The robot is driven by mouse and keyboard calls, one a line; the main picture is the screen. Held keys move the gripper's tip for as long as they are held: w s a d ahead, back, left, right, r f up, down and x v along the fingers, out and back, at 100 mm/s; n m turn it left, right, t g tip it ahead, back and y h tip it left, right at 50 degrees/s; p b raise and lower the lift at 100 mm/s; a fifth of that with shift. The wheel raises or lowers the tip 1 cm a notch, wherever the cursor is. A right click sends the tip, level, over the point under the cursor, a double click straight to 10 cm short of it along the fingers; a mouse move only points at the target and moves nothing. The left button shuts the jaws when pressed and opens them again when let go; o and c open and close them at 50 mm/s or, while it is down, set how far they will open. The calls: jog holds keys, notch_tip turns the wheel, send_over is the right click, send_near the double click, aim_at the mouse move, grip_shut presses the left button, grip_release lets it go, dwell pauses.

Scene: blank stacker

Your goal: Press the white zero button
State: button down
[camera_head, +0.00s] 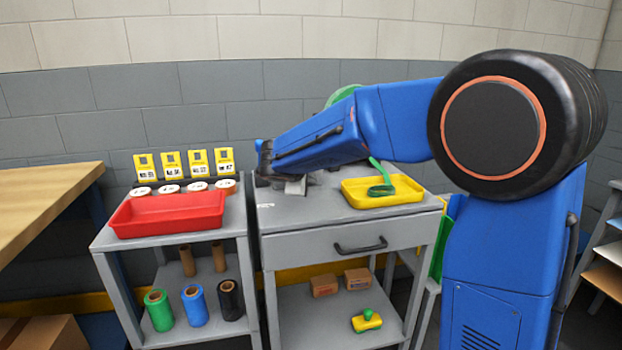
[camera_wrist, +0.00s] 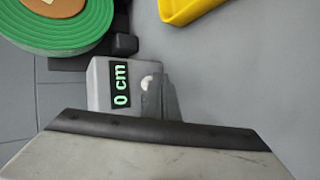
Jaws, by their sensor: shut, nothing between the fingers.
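A light grey box (camera_wrist: 100,75) with a dark display (camera_wrist: 121,86) reading "0 cm" stands on the grey top in the wrist view. The white button (camera_wrist: 146,82) is a small pale disc on the box, right of the display. My gripper (camera_wrist: 155,82) is shut and empty, with its narrow grey fingertips over the right part of the button and hiding some of it. I cannot tell whether they touch it. In the head view my gripper is at the end of the blue arm, low over the cabinet top (camera_head: 285,218); the button cannot be made out there.
A green roll (camera_wrist: 75,35) is beside the box. A yellow tray (camera_head: 415,199) with a green item lies right of my gripper. A red tray (camera_head: 168,214) and several yellow cards (camera_head: 171,163) stand on the left cart.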

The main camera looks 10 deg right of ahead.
jog(key=shift+s, duration=0.4)
jog(key=shift+s, duration=0.15)
jog(key=shift+s, duration=2.4)
